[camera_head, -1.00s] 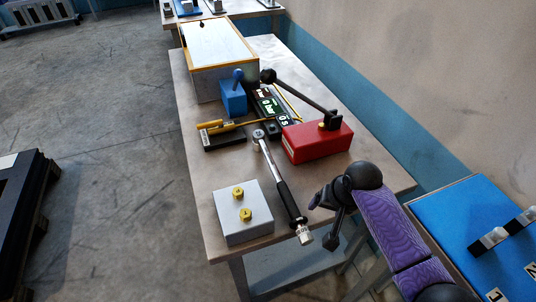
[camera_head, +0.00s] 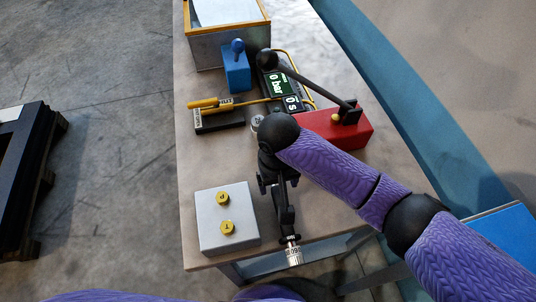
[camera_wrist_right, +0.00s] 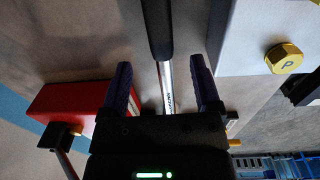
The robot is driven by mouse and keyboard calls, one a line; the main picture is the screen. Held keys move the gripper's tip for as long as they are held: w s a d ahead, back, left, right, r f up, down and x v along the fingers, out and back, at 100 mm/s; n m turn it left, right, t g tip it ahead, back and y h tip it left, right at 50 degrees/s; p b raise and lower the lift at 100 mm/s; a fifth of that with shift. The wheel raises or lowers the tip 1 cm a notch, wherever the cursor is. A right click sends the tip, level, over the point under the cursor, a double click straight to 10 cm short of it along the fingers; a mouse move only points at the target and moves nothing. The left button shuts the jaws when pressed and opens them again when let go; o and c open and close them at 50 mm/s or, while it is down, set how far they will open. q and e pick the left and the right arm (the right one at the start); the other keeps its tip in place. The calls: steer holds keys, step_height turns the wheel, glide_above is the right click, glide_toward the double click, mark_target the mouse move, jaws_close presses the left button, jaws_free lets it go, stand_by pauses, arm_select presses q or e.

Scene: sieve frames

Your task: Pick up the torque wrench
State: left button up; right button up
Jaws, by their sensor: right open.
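The torque wrench lies on the table between the grey box and the red box. In the head view its knurled end (camera_head: 293,254) sticks out past the near table edge, and my right arm hides much of its middle. In the right wrist view its black handle (camera_wrist_right: 157,28) and silver shaft (camera_wrist_right: 167,88) run between my fingers. My right gripper (camera_head: 278,186) is over the wrench, open, with one finger on each side of the shaft in the right wrist view (camera_wrist_right: 160,68). I cannot tell whether they touch it. My left gripper is not in view.
A grey box (camera_head: 242,198) with yellow knobs stands left of the wrench. A red box (camera_head: 352,140) with a black lever stands to its right.

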mark_target(278, 192)
step_height(278, 192, down, 5)
steer(key=shift+b, duration=1.05)
steer(key=shift+r, duration=0.1)
steer(key=shift+c, duration=0.5)
jaws_close()
